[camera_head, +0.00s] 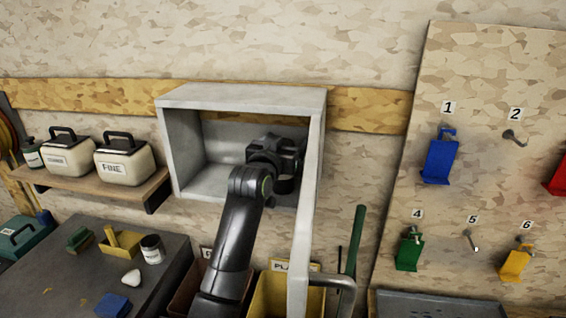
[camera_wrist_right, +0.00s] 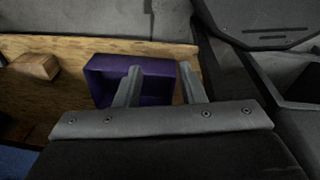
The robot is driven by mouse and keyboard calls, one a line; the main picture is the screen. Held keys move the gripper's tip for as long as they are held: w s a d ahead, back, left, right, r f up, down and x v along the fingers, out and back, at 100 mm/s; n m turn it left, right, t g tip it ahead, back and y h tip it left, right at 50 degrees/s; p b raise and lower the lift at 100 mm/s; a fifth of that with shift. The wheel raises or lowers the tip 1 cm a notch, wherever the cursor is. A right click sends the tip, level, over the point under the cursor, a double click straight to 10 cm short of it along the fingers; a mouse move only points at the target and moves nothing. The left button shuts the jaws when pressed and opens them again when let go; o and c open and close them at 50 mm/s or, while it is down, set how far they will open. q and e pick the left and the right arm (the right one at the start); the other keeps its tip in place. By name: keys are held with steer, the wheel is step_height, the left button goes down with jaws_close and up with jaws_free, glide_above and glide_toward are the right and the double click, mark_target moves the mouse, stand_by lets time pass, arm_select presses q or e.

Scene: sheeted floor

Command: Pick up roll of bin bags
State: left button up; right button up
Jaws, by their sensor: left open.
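In the head view my left arm reaches up into an open grey wall cabinet (camera_head: 190,150). My left gripper (camera_head: 277,157) is inside the cabinet's right half, seen from behind, and is open. I cannot make out a roll of bin bags; the dark gripper covers part of the cabinet's inside, and a dark shape below it cannot be told apart. My right gripper (camera_wrist_right: 160,88) shows only in the right wrist view. Its two fingers stand apart over a purple open box (camera_wrist_right: 100,70), with nothing clearly held between them.
The cabinet's white door (camera_head: 301,240) hangs open toward me, close to the right of my left arm. Two lidded caddies (camera_head: 124,163) stand on a shelf at left. A workbench (camera_head: 75,275) holds small items. A pegboard (camera_head: 460,190) with numbered hooks is at right.

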arm_select(q)
steer(key=shift+c, duration=0.2)
steer(key=c, duration=1.4)
steer(key=shift+c, duration=0.6)
steer(key=shift+r, duration=0.1)
